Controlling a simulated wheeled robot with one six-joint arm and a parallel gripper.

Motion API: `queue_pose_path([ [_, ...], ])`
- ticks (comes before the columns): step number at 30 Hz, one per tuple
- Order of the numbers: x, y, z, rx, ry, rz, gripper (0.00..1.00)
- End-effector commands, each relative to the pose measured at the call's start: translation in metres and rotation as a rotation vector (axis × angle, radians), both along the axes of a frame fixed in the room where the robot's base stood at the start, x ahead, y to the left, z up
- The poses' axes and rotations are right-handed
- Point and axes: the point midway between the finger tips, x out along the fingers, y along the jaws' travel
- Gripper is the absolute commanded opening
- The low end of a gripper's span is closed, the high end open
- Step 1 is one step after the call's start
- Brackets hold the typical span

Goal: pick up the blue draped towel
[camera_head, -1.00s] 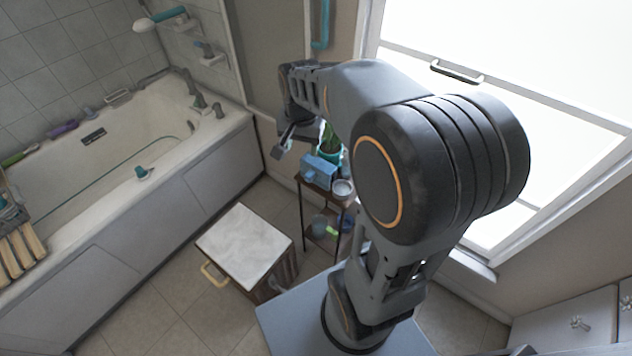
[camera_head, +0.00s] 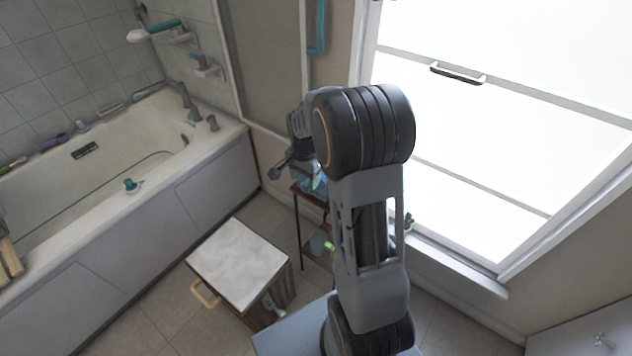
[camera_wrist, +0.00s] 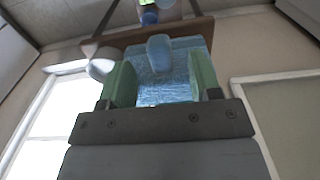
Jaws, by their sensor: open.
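The blue towel (camera_wrist: 158,88) shows in the wrist view, at the brown shelf's edge. It fills most of the gap between the green finger pads of my gripper (camera_wrist: 162,78). The gripper is open; I cannot tell whether either pad touches the towel. In the head view, only a little of the blue towel (camera_head: 312,183) shows on the small shelf stand. My arm hides most of it and the gripper's fingertips.
The brown shelf (camera_wrist: 195,29) crosses the wrist view, with a pale round bowl (camera_wrist: 101,69) beside the towel. A white-topped cabinet (camera_head: 238,262) stands in front of the bathtub (camera_head: 215,172). A bright window (camera_head: 480,130) is at right. Tiled floor lies between.

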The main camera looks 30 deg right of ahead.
Motion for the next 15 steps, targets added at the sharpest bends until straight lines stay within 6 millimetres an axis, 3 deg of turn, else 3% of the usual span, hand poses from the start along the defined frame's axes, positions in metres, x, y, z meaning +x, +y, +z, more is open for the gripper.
queue_pose_path([
  [9, 0.000, -0.001, -0.040, 0.001, 0.004, 0.001, 0.57],
  [15, 0.000, -0.001, -0.052, 0.000, 0.002, 0.001, 0.57],
])
